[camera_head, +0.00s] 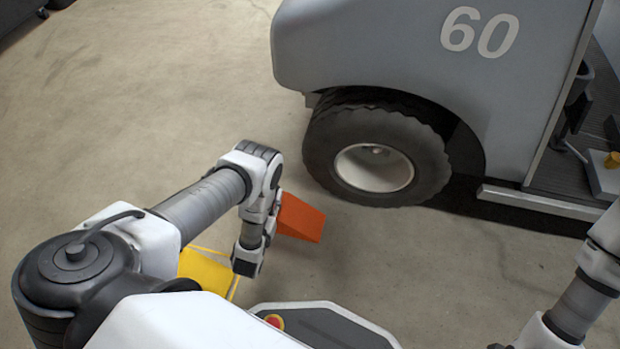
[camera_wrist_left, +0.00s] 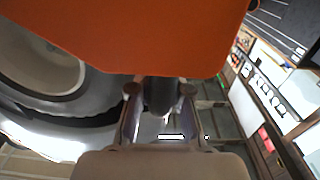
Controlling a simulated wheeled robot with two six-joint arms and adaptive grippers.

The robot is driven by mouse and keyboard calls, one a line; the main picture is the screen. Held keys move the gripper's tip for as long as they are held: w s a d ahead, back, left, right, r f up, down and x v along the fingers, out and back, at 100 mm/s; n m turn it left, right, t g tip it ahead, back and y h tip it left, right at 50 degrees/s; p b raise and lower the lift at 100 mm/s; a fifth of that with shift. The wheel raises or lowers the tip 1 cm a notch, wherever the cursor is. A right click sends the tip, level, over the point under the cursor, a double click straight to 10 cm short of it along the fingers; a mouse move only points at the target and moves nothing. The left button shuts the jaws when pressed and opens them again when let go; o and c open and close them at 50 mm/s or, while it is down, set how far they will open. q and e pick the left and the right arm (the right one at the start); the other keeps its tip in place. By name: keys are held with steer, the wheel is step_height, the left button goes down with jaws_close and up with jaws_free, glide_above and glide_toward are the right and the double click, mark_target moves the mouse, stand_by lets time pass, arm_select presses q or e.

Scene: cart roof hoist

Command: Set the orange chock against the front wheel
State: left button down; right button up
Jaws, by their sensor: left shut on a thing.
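The orange chock (camera_head: 302,219) is a wedge at the left and near side of the front wheel, with a gap of bare floor between it and the tyre in the head view. My left gripper (camera_wrist_left: 160,95) is shut on the chock, which fills the top of the left wrist view (camera_wrist_left: 130,35). In the head view the wrist hides the chock's left end. The front wheel (camera_head: 422,150) has a dark tyre and a pale hub, and also shows at the left of the wrist view (camera_wrist_left: 45,65). My right arm enters at the lower right; its gripper is out of view.
The grey cart (camera_head: 390,50) marked 60 stands above the wheel, with a low side step (camera_head: 540,203) to the right. A yellow object (camera_head: 205,272) is partly hidden behind my left arm. The floor left of the wheel is clear.

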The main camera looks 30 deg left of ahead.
arm_select(q)
steer(key=shift+s+a+f, duration=0.25)
steer(key=shift+s+f, duration=0.05)
steer(key=shift+f, duration=0.15)
steer(key=shift+a+f, duration=0.15)
steer(key=shift+f, duration=0.05)
steer(key=f+b+x, duration=0.1)
steer(key=b+x, duration=1)
steer(key=x, duration=0.6)
steer(key=shift+w+a+f, duration=0.15)
steer(key=shift+w+a, duration=0.1)
steer(key=shift+w, duration=0.1)
steer(key=c, duration=1.1)
jaws_free()
steer(key=shift+d, duration=0.1)
